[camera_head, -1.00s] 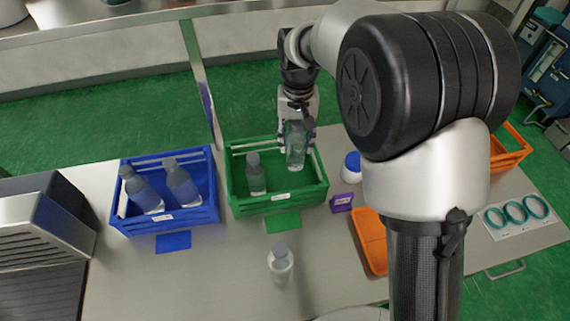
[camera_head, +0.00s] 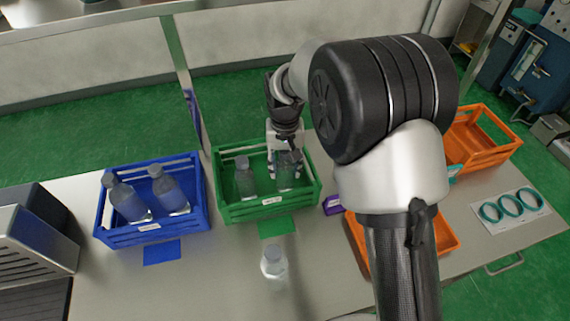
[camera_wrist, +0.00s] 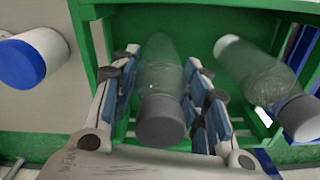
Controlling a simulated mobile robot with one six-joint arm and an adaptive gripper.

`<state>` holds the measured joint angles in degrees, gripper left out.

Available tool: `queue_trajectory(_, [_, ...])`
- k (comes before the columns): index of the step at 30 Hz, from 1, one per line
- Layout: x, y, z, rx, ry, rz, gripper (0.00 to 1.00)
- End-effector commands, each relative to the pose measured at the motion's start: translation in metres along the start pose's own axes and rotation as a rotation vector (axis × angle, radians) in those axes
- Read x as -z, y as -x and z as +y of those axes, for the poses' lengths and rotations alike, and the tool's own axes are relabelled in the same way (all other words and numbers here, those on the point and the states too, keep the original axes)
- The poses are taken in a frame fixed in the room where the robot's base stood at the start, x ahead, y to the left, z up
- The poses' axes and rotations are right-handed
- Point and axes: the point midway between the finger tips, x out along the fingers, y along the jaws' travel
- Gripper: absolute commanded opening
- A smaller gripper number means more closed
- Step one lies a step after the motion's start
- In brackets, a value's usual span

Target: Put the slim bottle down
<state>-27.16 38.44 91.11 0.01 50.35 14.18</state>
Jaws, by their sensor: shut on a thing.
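The slim bottle is clear with a grey cap. It shows between my fingers in the wrist view (camera_wrist: 162,80) and inside the right part of the green crate in the head view (camera_head: 286,178). My gripper (camera_wrist: 160,98) is shut on it, with blue-padded fingers on both sides; it also shows over the crate in the head view (camera_head: 287,158). The bottle stands about upright, low in the green crate (camera_head: 268,207). I cannot tell whether its base touches the crate floor.
Another clear bottle (camera_head: 245,178) stands in the green crate, left of mine. A blue crate (camera_head: 152,228) to the left holds two bottles. One bottle (camera_head: 274,264) stands on the table in front. A blue-lidded white jar (camera_wrist: 35,57) is beside the green crate. An orange crate (camera_head: 483,142) is far right.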

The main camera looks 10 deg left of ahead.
Motion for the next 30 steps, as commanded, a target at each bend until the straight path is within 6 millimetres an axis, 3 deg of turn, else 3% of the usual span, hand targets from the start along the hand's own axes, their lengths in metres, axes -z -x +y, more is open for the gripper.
queue_trajectory(9, [0.0,-0.001,0.0,0.0,0.0,-0.001,0.61])
queue_trajectory(20, [0.0,0.001,0.0,0.0,0.0,-0.001,0.62])
queue_trajectory(25, [0.001,0.023,0.0,0.001,0.0,0.002,0.62])
queue_trajectory(30, [0.001,0.061,0.0,0.001,0.0,0.003,0.62])
